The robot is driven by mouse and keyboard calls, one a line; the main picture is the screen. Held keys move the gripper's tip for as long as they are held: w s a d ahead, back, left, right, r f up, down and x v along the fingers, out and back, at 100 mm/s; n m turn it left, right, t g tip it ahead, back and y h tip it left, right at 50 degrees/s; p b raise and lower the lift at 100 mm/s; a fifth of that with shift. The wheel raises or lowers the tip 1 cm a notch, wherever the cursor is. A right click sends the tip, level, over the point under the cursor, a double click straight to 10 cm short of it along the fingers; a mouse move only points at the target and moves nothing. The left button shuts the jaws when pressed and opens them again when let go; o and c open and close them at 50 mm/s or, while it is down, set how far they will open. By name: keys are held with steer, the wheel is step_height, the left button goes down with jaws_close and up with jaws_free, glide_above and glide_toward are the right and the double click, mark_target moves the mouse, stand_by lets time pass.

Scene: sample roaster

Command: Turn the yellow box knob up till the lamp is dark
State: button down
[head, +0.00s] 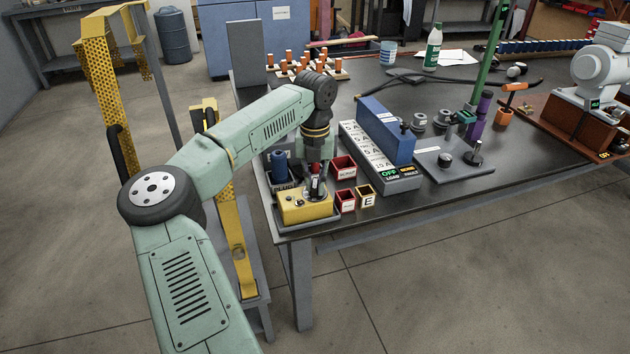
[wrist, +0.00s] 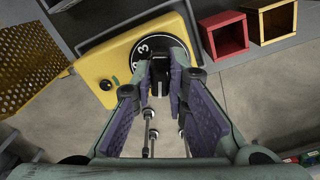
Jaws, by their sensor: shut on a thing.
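The yellow box (head: 302,208) sits near the front left corner of the dark table. In the wrist view the yellow box (wrist: 112,62) has a round black dial (wrist: 142,46) with white numerals; a 3 shows. My gripper (head: 317,190) points down over the box. In the wrist view my gripper (wrist: 161,80) is shut on the black knob (wrist: 160,88) at the dial. A small dark round spot (wrist: 106,84) on the box top may be the lamp; I see no glow there. The fingers hide part of the dial.
Red open boxes (head: 344,167) and a cream open box marked E (head: 366,196) stand close to the right. A grey panel with a green OFF sign (head: 388,172) and a blue block (head: 386,130) stand beyond. A yellow perforated frame (head: 105,90) is at left.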

mark_target(315, 183)
stand_by(0.3)
steer(key=m, duration=0.4)
steer(key=shift+m, duration=2.3)
steer(key=c, duration=1.6)
jaws_free()
step_height(315, 183, up, 12)
